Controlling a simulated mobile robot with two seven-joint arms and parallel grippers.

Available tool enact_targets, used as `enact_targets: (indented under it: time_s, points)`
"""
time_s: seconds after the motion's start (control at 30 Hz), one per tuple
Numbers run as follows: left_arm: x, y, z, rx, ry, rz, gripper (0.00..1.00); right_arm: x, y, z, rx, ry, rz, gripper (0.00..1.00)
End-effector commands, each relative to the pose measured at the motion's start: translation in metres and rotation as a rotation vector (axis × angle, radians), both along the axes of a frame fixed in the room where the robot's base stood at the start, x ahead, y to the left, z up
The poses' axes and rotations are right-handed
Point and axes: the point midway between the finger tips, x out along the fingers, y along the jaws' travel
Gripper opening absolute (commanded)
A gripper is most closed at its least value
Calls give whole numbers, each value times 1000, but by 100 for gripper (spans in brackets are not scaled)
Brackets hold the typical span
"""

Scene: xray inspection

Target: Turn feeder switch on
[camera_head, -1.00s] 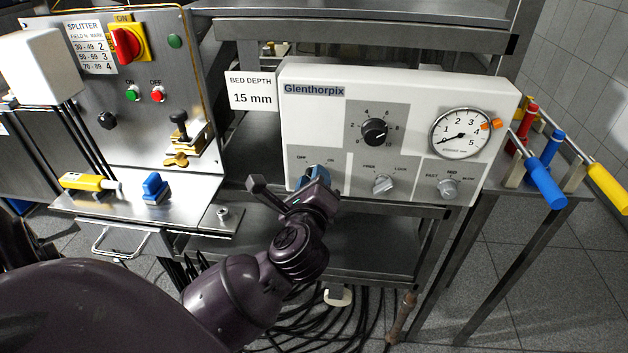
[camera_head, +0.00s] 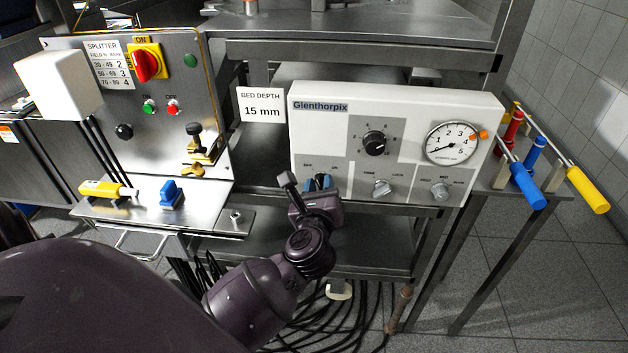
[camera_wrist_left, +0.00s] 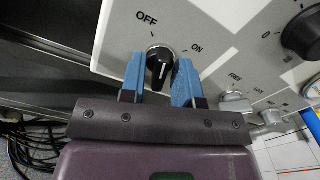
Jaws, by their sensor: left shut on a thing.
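The feeder switch is a small black knob (camera_wrist_left: 160,66) with a white line, between the OFF and ON labels on the white Glenthorpix panel (camera_head: 460,105). The white line runs roughly up and down in the left wrist view; I cannot tell which label it marks. My left gripper (camera_head: 318,182) is at the panel's lower left corner. Its blue fingers, also in the left wrist view (camera_wrist_left: 160,82), are on either side of the knob and shut on it. The fingers hide the knob in the head view. My right gripper is not in view.
The splitter panel (camera_head: 75,140) stands left. Blue and yellow handles (camera_head: 587,190) project at right. Cables hang below.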

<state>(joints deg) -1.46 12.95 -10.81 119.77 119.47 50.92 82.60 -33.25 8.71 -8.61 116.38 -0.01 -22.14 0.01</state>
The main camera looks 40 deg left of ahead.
Motion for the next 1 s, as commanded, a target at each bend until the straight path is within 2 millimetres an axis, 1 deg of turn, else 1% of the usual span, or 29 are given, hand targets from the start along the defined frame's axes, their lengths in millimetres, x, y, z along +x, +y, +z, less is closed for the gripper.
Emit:
enact_targets:
  time_s: [0.03,0.27,0.33,0.6,0.8,0.9,1.0]
  points:
    - [0,0,7,36,20,2,6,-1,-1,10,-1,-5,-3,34]
    - [0,-1,5,222,138,0,6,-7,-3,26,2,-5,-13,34]
    - [-1,-1,5,278,173,0,6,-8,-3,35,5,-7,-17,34]
    - [-1,0,4,498,311,-1,6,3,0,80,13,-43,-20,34]
    - [-1,-1,2,654,408,-3,6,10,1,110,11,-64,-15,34]
    - [-1,-1,2,725,451,-3,6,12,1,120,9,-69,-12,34]
    - [-1,-1,1,787,489,-4,6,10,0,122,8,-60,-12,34]
